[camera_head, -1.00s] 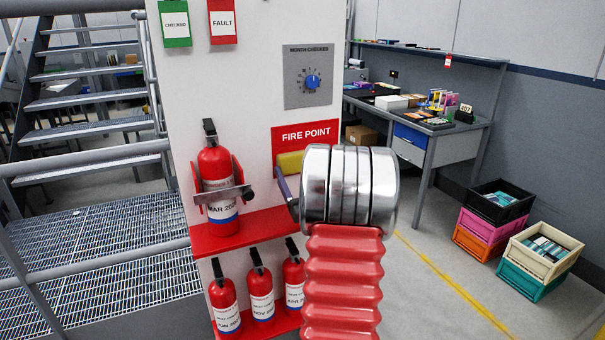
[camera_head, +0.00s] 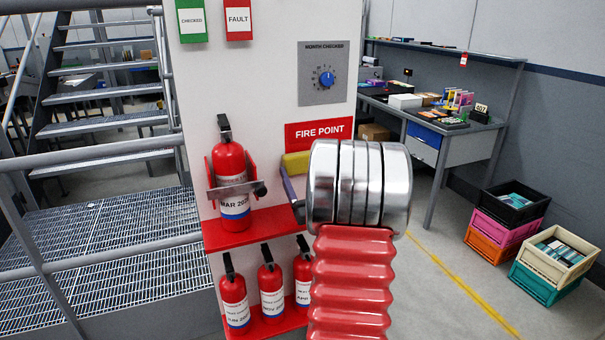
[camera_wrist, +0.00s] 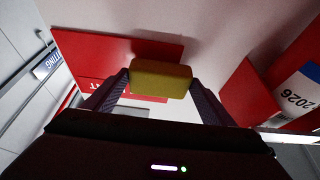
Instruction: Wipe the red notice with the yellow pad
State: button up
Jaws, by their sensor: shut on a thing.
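The red notice (camera_head: 319,132) reads FIRE POINT and is fixed to the white panel. In the wrist view the red notice (camera_wrist: 85,55) shows behind the pad, its lettering upside down and partly covered. The yellow pad (camera_wrist: 160,83) is held between both fingers of my gripper (camera_wrist: 160,76). In the head view the yellow pad (camera_head: 294,163) is at the notice's lower left edge, and my gripper (camera_head: 294,188) is mostly hidden behind my arm. I cannot tell whether the pad touches the notice.
A red fire extinguisher (camera_head: 232,185) stands in a bracket on a red shelf (camera_head: 245,228) left of my gripper. Several smaller extinguishers (camera_head: 271,288) stand below. A grey dial plate (camera_head: 325,73) is above the notice. Stacked crates (camera_head: 505,222) stand on the floor at right.

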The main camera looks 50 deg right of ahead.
jog(key=shift+s+a, duration=0.4)
jog(key=shift+s, duration=0.3)
jog(key=shift+s+a, duration=0.4)
jog(key=shift+s, duration=0.3)
jog(key=shift+s+a, duration=0.4)
jog(key=shift+s, duration=0.3)
jog(key=s, duration=0.1)
jog(key=s+a, duration=0.1)
jog(key=shift+s+a, duration=0.3)
jog(key=shift+a+f, duration=0.1)
